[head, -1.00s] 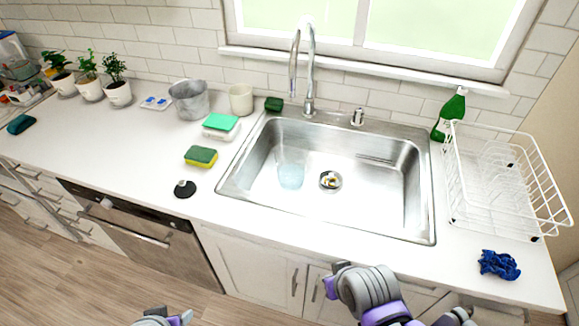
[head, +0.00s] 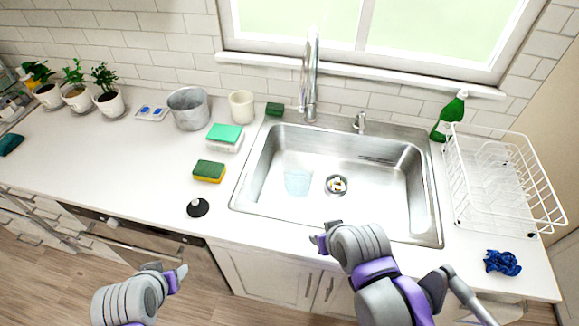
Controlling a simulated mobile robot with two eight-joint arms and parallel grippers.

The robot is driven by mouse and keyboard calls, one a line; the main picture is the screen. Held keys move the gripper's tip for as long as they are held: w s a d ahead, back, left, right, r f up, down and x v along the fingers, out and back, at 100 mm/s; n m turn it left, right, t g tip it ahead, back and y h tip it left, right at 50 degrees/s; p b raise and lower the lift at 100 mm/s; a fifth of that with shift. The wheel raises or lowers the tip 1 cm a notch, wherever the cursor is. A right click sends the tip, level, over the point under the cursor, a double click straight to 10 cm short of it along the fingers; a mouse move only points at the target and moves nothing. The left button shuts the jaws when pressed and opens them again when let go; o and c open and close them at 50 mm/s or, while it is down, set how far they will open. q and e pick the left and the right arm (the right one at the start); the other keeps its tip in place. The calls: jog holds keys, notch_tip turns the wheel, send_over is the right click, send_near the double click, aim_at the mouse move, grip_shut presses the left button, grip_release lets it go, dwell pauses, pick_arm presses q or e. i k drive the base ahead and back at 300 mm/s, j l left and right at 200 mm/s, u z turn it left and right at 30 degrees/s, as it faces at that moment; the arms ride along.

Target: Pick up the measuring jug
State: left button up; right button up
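A translucent, pale blue vessel (head: 298,181), which looks like the measuring jug, stands in the steel sink (head: 375,213), left of the drain. Its handle and markings are too faint to tell. My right gripper (head: 325,238) is at the sink's front edge, below and to the right of the jug in the picture, apart from it. My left gripper (head: 179,277) is in front of the counter, over the dishwasher side, well away from the sink. Nothing shows in either gripper. The fingers are small and partly hidden, so I cannot tell how wide they are.
The faucet (head: 311,85) rises behind the sink. A white dish rack (head: 500,190) and blue cloth (head: 502,262) are at right. Left of the sink are a black stopper (head: 198,208), a sponge (head: 209,171) and a grey bucket (head: 188,108).

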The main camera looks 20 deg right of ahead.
aim_at(299, 164)
jog(key=i+j+z, duration=0.15)
jog(key=j, duration=0.2)
jog(key=i+j+z, duration=0.15)
jog(key=j, duration=0.2)
jog(key=i+j+z, duration=0.15)
jog(key=j, duration=0.25)
